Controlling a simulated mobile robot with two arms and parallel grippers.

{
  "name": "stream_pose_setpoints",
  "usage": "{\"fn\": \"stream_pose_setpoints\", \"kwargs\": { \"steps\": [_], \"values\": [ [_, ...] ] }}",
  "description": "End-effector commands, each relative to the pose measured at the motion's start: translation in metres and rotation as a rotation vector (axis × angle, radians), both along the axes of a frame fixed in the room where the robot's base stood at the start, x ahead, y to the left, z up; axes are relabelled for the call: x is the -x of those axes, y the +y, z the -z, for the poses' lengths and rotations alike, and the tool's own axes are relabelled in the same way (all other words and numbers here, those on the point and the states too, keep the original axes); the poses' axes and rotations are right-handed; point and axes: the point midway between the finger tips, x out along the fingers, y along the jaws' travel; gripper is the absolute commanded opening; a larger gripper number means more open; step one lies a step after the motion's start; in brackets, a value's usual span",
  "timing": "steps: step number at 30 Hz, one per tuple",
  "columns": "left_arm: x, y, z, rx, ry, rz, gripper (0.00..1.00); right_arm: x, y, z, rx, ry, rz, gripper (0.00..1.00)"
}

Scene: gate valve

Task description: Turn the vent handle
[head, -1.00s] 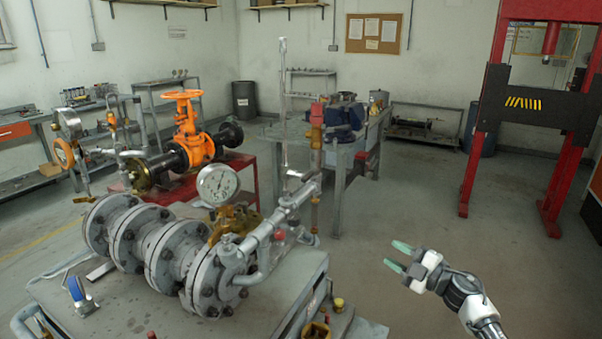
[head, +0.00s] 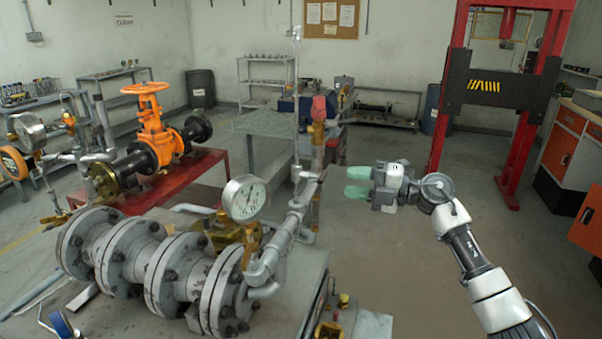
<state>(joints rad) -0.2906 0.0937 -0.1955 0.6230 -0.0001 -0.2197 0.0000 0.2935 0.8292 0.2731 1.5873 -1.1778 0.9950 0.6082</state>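A grey flanged valve assembly (head: 165,265) lies on the metal bench at the lower left, with a pressure gauge (head: 245,198) on top. A grey pipe runs up from it to a thin upright pipe (head: 297,90). A brass fitting with a red part (head: 320,106) stands beside that pipe; I cannot tell for certain which part is the vent handle. My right gripper (head: 349,181) is open and empty, its green fingertips pointing left, a little right of the pipe fittings and apparently apart from them.
An orange gate valve (head: 152,125) stands on a red table at the left. A grey table (head: 260,122) with equipment stands behind the pipes. A red press frame (head: 450,85) stands at the right. The floor between is clear.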

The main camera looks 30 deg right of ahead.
Motion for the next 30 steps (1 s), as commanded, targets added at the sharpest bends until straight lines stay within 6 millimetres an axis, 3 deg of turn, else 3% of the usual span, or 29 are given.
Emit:
{"fn": "stream_pose_setpoints", "kwargs": {
  "steps": [9,15,28,30],
  "values": [
    [0.017,-0.02,-0.021,0.025,0.025,0.0,0.45,-0.045,0.039,-0.004,-0.006,-0.002,-0.001,0.37],
    [0.014,-0.016,-0.029,0.02,0.021,0.003,0.45,-0.067,0.057,-0.002,-0.003,0.0,-0.001,0.37],
    [0.007,-0.01,-0.03,0.013,0.011,0.0,0.45,-0.075,0.064,0.0,0.001,0.001,0.0,0.37],
    [0.007,-0.01,-0.03,0.013,0.011,-0.001,0.45,-0.075,0.064,0.0,0.001,0.001,0.0,0.28]
  ]
}}
